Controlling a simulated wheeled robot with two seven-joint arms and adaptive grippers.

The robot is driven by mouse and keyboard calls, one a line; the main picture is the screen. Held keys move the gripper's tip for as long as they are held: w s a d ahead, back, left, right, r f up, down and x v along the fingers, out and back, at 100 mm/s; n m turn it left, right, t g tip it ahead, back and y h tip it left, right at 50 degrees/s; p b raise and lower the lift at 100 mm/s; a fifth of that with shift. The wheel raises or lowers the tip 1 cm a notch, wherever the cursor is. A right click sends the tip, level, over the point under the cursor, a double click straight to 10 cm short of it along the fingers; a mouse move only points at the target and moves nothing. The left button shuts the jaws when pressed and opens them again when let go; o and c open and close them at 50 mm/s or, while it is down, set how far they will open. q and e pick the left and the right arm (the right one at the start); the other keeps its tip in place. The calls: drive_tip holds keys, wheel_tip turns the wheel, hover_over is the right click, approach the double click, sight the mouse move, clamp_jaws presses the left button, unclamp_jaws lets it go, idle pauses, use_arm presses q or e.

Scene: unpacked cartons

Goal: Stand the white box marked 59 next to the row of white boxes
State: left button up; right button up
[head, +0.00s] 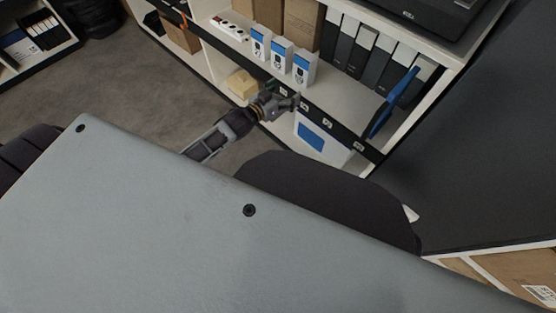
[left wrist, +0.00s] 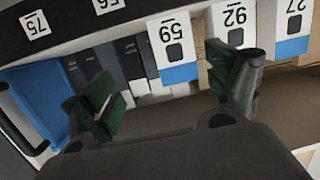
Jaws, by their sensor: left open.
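The white box marked 59 (left wrist: 172,45) has a blue band and shows upside down in the left wrist view. It appears to be the right-hand white box (head: 304,68) on the shelf in the head view. White boxes marked 92 (left wrist: 231,30) and 27 (left wrist: 293,28) stand beside it in a row, also seen in the head view (head: 280,55). My left gripper (head: 290,104) is at the shelf's front edge. In the left wrist view its fingers (left wrist: 172,88) are apart, with box 59 beyond the gap and nothing between them. My right gripper is not in view.
Grey and white binders (head: 362,50) stand right of the boxes, then a tilted blue item (head: 393,103). Brown cartons (head: 302,25) stand behind the boxes. A white power strip (head: 230,28) lies to the left. A white bin with a blue panel (head: 318,137) is on the shelf below.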

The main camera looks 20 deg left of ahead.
use_arm(q)
drive_tip(key=s+d+f+g, duration=0.3)
drive_tip(key=s+f, duration=0.1)
drive_tip(key=s, duration=0.4)
drive_tip(key=s+d+f+g, duration=0.3)
drive_tip(key=s+f, duration=0.1)
drive_tip(key=s, duration=0.5)
drive_tip(key=s+d+f+g, duration=0.3)
drive_tip(key=s+f+g, duration=0.1)
drive_tip(key=s, duration=0.5)
drive_tip(key=shift+s+d+f+n+y, duration=0.2)
drive_tip(key=shift+f+n+y, duration=0.1)
drive_tip(key=shift+y, duration=0.1)
